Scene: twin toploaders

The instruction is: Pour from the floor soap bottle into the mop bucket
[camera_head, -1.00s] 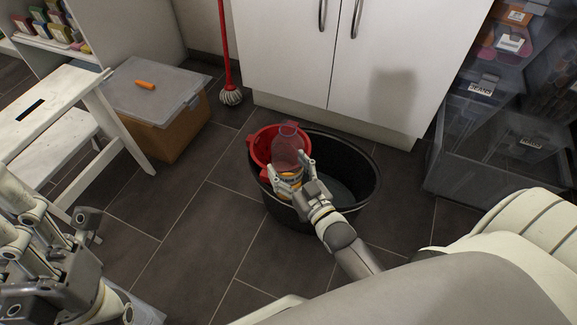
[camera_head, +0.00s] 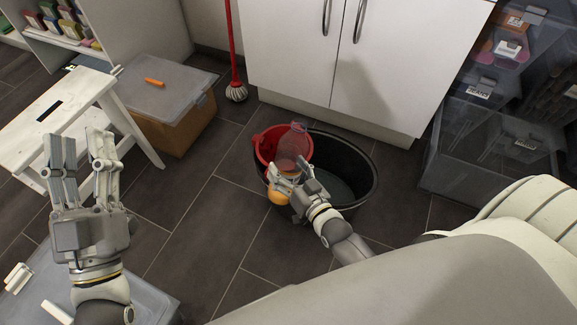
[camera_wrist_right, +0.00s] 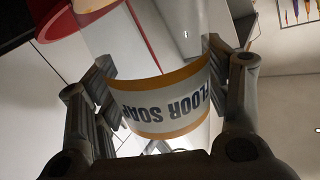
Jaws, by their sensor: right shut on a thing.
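The floor soap bottle (camera_head: 295,147) is clear with an orange-edged label and an orange end facing the head camera. It is tilted, its clear part pointing away over the red wringer (camera_head: 263,147) of the black mop bucket (camera_head: 367,168). My right gripper (camera_head: 292,182) is shut around the bottle. In the right wrist view the bottle (camera_wrist_right: 160,105) sits between the fingers (camera_wrist_right: 165,95), its FLOOR SOAP label upside down. I cannot make out the mouth or any stream. My left gripper (camera_head: 80,150) is open and empty, fingers raised, at the left.
A white step stool (camera_head: 65,95) and a lidded box (camera_head: 165,95) with an orange item (camera_head: 154,82) stand at the left. A red mop (camera_head: 234,60) leans behind. White cabinets (camera_head: 350,60) stand behind the bucket, clear bins (camera_head: 480,150) at the right. The tiled floor's middle is clear.

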